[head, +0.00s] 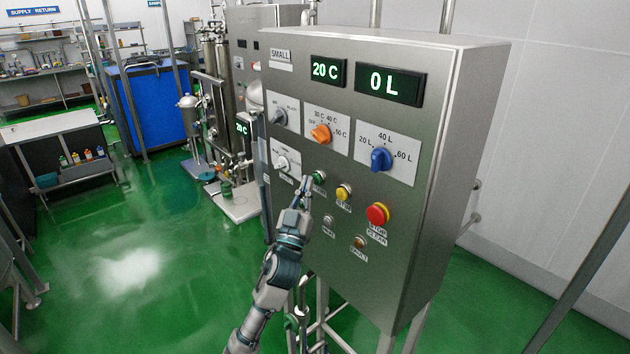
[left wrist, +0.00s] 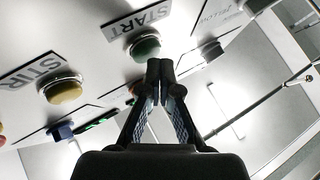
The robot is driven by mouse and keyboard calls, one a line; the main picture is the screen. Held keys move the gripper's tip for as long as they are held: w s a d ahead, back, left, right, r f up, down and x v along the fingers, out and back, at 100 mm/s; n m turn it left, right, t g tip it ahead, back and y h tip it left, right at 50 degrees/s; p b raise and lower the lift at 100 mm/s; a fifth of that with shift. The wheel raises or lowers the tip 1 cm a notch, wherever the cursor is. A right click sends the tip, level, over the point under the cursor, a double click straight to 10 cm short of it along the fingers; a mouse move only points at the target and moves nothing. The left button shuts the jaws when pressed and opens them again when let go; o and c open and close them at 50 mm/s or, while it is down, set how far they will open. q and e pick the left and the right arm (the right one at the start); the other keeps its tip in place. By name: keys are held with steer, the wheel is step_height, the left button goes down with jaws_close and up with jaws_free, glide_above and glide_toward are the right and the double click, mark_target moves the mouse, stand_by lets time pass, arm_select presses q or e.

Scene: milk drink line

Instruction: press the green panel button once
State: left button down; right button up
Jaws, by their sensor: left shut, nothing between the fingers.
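The green button (head: 319,177) sits on the front of the grey control panel (head: 420,225), left of the yellow button (head: 343,192). In the left wrist view the green button (left wrist: 145,47) is under a START label (left wrist: 140,22). My left gripper (head: 305,182) is shut and empty, with its tips just beside the green button's left edge in the head view. In the left wrist view the closed fingertips (left wrist: 160,68) are right in front of the green button and overlap its lower edge. I cannot tell whether they touch it. My right gripper is not in view.
A red stop button (head: 378,214), an orange knob (head: 320,133), a blue knob (head: 381,159) and a white-fronted switch (head: 283,163) are on the same panel. The displays read 20 C (head: 326,71) and 0 L (head: 385,83). Green floor (head: 130,220) lies open to the left.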

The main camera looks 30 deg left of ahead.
arm_select(q)
steer(key=shift+w+d, duration=0.15)
steer(key=shift+w, duration=0.25)
stand_by(0.7)
stand_by(0.3)
steer(key=shift+s+a, duration=0.35)
steer(key=shift+s, duration=0.45)
steer(key=s, duration=0.1)
steer(key=s+a, duration=0.1)
steer(key=s, duration=0.1)
steer(key=s+a+p, duration=0.1)
steer(key=shift+s, duration=0.3)
steer(key=shift+f, duration=0.1)
stand_by(0.5)
